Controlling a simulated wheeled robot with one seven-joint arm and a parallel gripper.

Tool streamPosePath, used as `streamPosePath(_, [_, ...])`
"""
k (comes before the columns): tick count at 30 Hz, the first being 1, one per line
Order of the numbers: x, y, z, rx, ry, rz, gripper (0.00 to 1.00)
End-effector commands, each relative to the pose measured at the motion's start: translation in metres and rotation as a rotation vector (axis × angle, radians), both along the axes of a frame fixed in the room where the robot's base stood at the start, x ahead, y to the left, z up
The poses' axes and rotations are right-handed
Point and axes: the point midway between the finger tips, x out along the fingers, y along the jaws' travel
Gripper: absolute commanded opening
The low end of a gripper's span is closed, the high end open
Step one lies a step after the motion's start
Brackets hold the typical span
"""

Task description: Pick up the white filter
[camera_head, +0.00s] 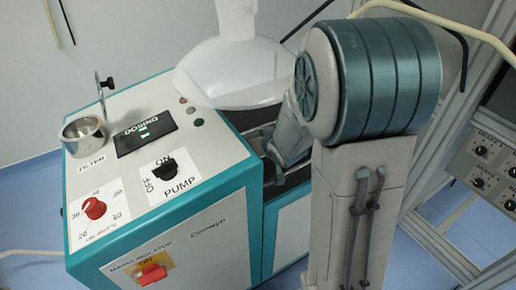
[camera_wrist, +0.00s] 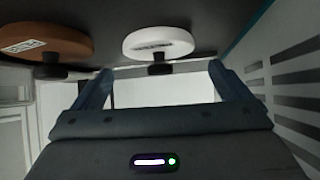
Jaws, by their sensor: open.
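The white filter (camera_wrist: 158,42) is a round white disc with a dark label on its rim, at the top middle of the wrist view. A short black stub (camera_wrist: 160,69) shows just below the disc. My gripper (camera_wrist: 159,70) is open, with its two dark blue fingers spread to the left and right of the stub. I see nothing held between them. The filter lies past the fingertips in the picture; whether anything touches it I cannot tell. In the head view I cannot make out the filter or my gripper's fingers.
A brown disc (camera_wrist: 45,42) with a white label sits left of the white one. A slotted grey wall (camera_wrist: 285,90) stands on the right. In the head view, the teal-edged control box (camera_head: 225,150) carries a metal cup (camera_head: 84,133), a red knob (camera_head: 94,208) and a pump switch (camera_head: 165,169).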

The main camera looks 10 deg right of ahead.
Motion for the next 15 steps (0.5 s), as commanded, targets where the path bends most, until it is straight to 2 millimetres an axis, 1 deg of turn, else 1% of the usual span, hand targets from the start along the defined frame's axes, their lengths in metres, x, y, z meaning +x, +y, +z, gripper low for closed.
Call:
streamPosePath(1, [0.006, 0.001, -0.007, -0.001, 0.002, 0.001, 0.97])
streamPosePath(6, [0.022, 0.002, -0.018, -0.001, 0.002, -0.001, 0.97])
streamPosePath(10, [0.027, 0.003, -0.022, -0.001, 0.001, -0.001, 0.97])
streamPosePath(15, [0.028, 0.003, -0.021, -0.001, 0.000, -0.001, 0.97])
